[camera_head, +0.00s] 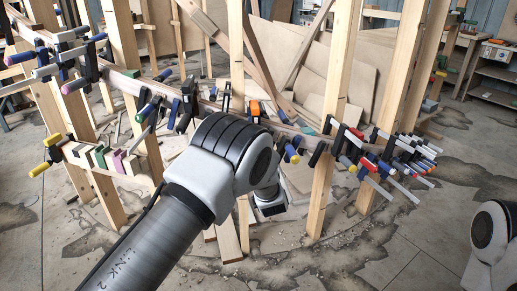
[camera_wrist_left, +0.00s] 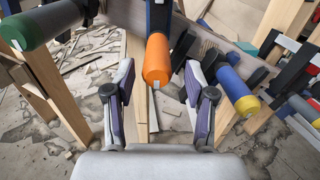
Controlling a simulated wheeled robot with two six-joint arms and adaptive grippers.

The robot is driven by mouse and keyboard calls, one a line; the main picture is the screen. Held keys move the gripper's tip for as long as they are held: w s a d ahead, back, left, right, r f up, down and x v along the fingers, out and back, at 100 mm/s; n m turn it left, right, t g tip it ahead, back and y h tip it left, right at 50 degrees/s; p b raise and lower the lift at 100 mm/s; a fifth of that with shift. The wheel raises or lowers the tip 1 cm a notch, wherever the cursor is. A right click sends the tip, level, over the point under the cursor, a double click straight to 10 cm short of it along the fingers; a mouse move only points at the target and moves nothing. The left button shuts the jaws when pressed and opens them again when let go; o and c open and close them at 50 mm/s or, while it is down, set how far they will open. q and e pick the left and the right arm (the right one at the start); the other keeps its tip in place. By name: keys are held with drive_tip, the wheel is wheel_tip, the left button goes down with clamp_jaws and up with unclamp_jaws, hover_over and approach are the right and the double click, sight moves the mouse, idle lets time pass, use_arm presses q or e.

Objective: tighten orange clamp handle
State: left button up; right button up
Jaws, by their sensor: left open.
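The orange clamp handle (camera_wrist_left: 156,60) hangs down in the left wrist view, its end between the fingertips of my left gripper (camera_wrist_left: 159,75). The gripper is open, with a gap on each side of the handle; I cannot tell the depth between them. In the head view the orange part of the clamp (camera_head: 255,108) shows on the curved stringer (camera_head: 210,104), just beyond my left arm. My right gripper is out of view; only part of my right arm shows at the right edge.
A blue-and-yellow clamp handle (camera_wrist_left: 237,89) is close right of the gripper, and a green-ended handle (camera_wrist_left: 32,28) is at left. Wooden posts (camera_head: 335,95) stand along the stringer. Many clamps (camera_head: 375,160) crowd its right end. Wood scraps lie on the floor.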

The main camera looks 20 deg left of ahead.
use_arm(q)
drive_tip(key=x, duration=0.6)
drive_tip(key=shift+w+a, duration=0.15)
drive_tip(key=shift+a, duration=0.05)
clamp_jaws()
